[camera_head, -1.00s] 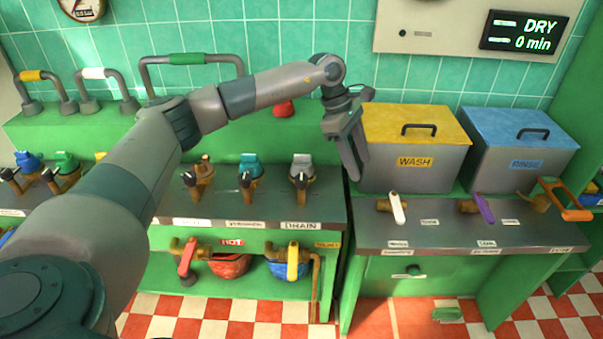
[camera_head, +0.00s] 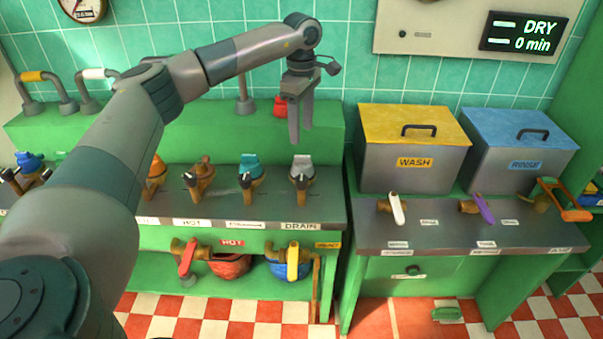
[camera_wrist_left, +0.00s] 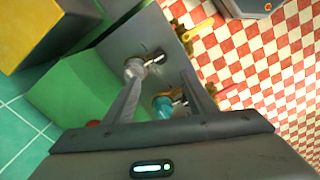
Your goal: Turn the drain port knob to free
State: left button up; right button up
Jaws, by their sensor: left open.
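The drain port knob (camera_head: 302,168) is a grey-topped knob with a dark pointer, on the metal counter behind the DRAIN label (camera_head: 300,226). It also shows in the left wrist view (camera_wrist_left: 135,67), close to one fingertip. My left gripper (camera_head: 300,138) is open and empty, pointing down just above and behind the drain knob. I cannot tell whether a finger touches it. A teal-topped knob (camera_head: 251,170) stands to its left and shows between the fingers in the wrist view (camera_wrist_left: 163,106). My right gripper is not in view.
An orange-brown knob (camera_head: 201,172) stands further left. A red object (camera_head: 280,106) sits on the green ledge behind my gripper. The WASH bin (camera_head: 413,150) with a yellow lid stands to the right.

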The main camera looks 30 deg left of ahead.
aim_at(301, 178)
pick_arm(q)
notch_tip(301, 178, down, 16)
jog(key=p, duration=0.5)
jog(key=shift+f, duration=0.25)
jog(key=c, duration=1)
